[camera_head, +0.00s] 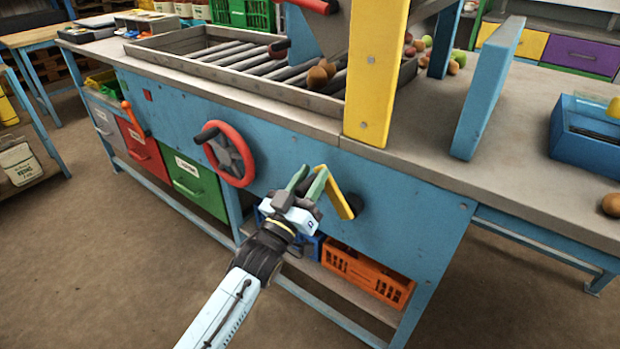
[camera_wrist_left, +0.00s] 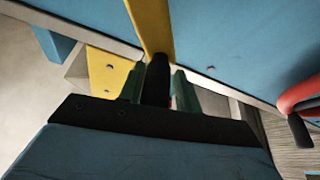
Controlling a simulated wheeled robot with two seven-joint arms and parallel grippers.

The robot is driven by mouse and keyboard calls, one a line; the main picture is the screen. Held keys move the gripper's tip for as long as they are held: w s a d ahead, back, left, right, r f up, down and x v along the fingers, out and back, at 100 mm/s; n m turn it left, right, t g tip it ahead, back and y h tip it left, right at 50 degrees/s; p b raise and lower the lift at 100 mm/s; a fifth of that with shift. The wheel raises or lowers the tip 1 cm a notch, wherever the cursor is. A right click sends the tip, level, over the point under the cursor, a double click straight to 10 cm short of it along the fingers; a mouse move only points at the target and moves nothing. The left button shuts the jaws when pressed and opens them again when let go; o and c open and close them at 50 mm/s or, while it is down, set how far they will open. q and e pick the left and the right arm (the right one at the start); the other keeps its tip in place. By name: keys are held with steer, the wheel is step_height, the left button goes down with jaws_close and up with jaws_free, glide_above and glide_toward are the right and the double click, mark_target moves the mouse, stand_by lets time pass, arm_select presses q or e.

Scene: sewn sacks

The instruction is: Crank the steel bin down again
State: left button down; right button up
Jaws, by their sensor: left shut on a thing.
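A yellow crank arm (camera_head: 338,194) sits on the blue front panel of the bench, slanting up to the left from its dark hub. My left gripper (camera_head: 307,183) has its green fingers at the upper end of this crank. In the left wrist view, the gripper (camera_wrist_left: 157,85) is shut on the crank's dark handle (camera_wrist_left: 157,72), with the yellow arm (camera_wrist_left: 150,22) running beyond it. A grey metal body (camera_head: 322,32), possibly the steel bin, stands above the roller tray, partly hidden by a yellow post. My right gripper is not in view.
A red handwheel (camera_head: 229,156) with a dark knob is on the panel, left of the crank. An orange crate (camera_head: 368,275) is on the low shelf. The yellow post (camera_head: 375,75) and a blue upright board (camera_head: 487,90) rise above the bench. Open floor lies in front.

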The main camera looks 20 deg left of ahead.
arm_select(q)
steer(key=shift+f+n, duration=0.3)
